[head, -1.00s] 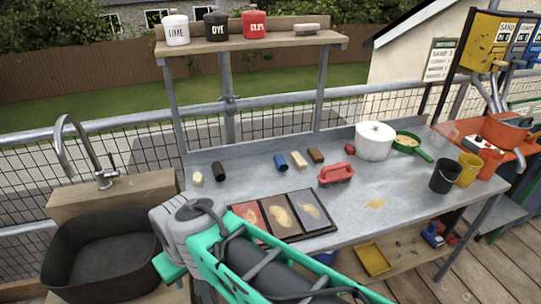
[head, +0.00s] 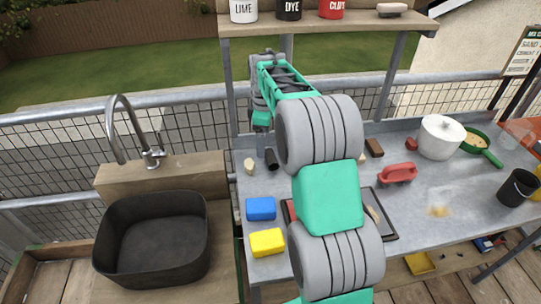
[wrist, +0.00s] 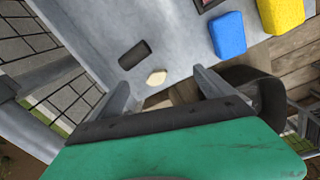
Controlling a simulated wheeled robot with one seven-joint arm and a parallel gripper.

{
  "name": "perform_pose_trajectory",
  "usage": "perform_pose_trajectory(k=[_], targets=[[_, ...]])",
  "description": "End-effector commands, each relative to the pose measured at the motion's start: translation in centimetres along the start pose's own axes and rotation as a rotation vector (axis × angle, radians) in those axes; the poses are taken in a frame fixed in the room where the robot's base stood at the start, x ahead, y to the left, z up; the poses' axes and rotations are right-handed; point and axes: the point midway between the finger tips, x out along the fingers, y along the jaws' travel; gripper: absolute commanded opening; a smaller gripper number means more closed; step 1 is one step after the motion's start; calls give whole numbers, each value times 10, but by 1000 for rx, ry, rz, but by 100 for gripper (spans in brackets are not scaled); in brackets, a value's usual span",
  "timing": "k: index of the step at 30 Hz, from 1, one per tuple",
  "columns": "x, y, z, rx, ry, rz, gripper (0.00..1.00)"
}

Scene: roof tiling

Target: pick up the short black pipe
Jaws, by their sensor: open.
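The short black pipe (head: 271,159) lies on the grey metal worktop near its back left corner. In the wrist view the pipe (wrist: 134,55) lies beyond the fingertips, toward the left. A small cream piece (head: 249,166) lies just left of it in the head view; in the wrist view this piece (wrist: 157,77) shows between the fingertips. My gripper (wrist: 163,88) is open and empty, with its two fingers well apart. In the head view my gripper (head: 261,142) hangs over the back left of the worktop, close to the pipe.
A blue sponge (head: 261,209) and a yellow sponge (head: 267,242) lie at the left front of the worktop (head: 455,185). A dark sink (head: 150,245) stands left. A red-handled float (head: 397,174) and white pot (head: 440,138) are right. A shelf (head: 330,24) and mesh railing stand behind.

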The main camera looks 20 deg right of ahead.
Motion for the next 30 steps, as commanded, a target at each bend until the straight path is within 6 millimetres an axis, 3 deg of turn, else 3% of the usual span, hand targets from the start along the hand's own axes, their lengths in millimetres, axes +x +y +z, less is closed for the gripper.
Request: perform_pose_trajectory(k=[1,3,8,24,30], targets=[[18,22,2,-82,-9,-23,97],[40,43,5,-200,-13,-44,100],[73,67,11,-365,-13,-71,100],[151,65,13,-400,-12,-77,100],[157,65,13,-399,-12,-75,100]])
